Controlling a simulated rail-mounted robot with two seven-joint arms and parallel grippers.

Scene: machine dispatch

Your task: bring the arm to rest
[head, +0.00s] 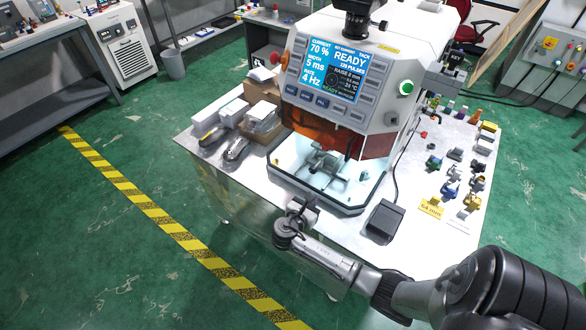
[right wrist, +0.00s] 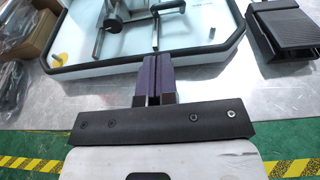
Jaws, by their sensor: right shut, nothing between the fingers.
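My right arm (head: 330,262) comes in from the lower right of the head view. Its right gripper (head: 306,203) is at the front of the machine's work chamber, just outside the tray rim. In the right wrist view the two purple fingers of the gripper (right wrist: 153,62) are together, with nothing between them. Their tips appear close to the front rim of the white chamber tray (right wrist: 205,62); I cannot tell whether they touch it. My left arm and left gripper are in neither view.
The white machine (head: 395,75) has a lit screen (head: 335,72) reading READY. A black pedal (head: 384,220) is right of the chamber, with small coloured parts around a yellow "64 mm" label (head: 431,208) further right. Boxes (head: 262,118) stand left. Green floor (head: 120,260) is open at left.

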